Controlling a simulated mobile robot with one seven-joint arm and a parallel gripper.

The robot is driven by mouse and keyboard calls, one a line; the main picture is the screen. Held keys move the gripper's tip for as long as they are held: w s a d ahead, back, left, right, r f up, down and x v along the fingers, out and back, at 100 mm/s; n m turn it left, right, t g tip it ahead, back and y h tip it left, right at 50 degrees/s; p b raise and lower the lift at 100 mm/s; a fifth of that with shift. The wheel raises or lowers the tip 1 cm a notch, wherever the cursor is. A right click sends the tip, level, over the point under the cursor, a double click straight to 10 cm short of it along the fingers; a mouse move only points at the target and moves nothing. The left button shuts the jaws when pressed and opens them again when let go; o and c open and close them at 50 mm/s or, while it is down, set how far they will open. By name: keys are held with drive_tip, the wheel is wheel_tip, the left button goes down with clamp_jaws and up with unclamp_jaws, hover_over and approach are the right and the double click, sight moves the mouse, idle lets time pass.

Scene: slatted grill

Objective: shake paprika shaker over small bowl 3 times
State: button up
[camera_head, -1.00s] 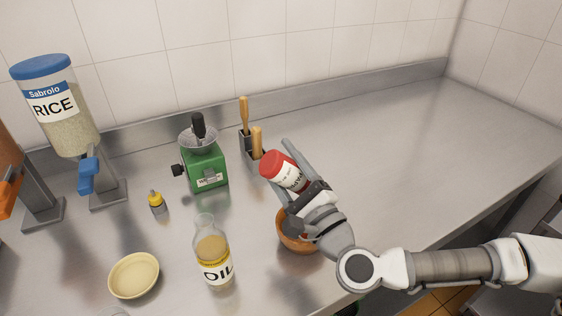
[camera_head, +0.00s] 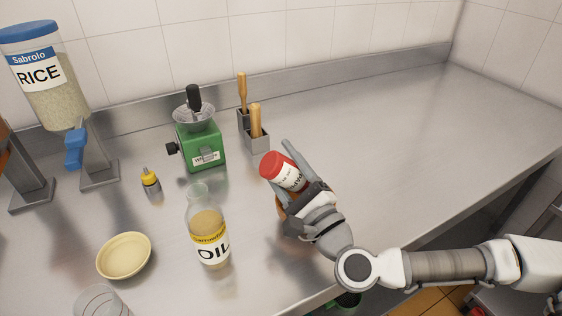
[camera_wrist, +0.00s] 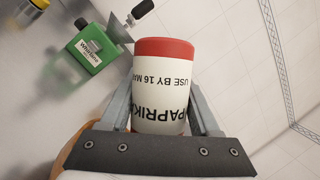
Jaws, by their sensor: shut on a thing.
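The paprika shaker (camera_head: 281,170), white with a red lid, is held tilted by my gripper (camera_head: 290,172), its lid pointing up and left in the head view. In the wrist view, the shaker (camera_wrist: 162,88) sits between both fingers, its label partly readable. A brown-orange bowl (camera_head: 281,205) is almost wholly hidden behind my gripper; a brown edge also shows at the lower left of the wrist view. I cannot tell how high the shaker is above it. A pale yellow bowl (camera_head: 124,256) stands farther left.
An oil bottle (camera_head: 208,232) stands between the yellow bowl and my gripper. A green grinder (camera_head: 202,146), a utensil holder (camera_head: 257,141) and a yellow-capped bottle (camera_head: 150,181) stand behind. A glass (camera_head: 101,302) is at lower left. The counter's right side is clear.

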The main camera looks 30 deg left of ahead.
wheel_tip(320, 180, up, 7)
drive_tip(key=p, duration=0.6)
drive_tip(key=shift+r, duration=0.1)
drive_tip(key=shift+f, duration=0.2)
wheel_tip(320, 180, down, 7)
drive_tip(key=b, duration=0.5)
drive_tip(key=shift+b, duration=0.4)
drive_tip(key=shift+r, duration=0.1)
drive_tip(key=shift+r, duration=0.1)
wheel_tip(320, 180, up, 7)
drive_tip(key=p, duration=0.6)
drive_tip(key=shift+p, duration=0.4)
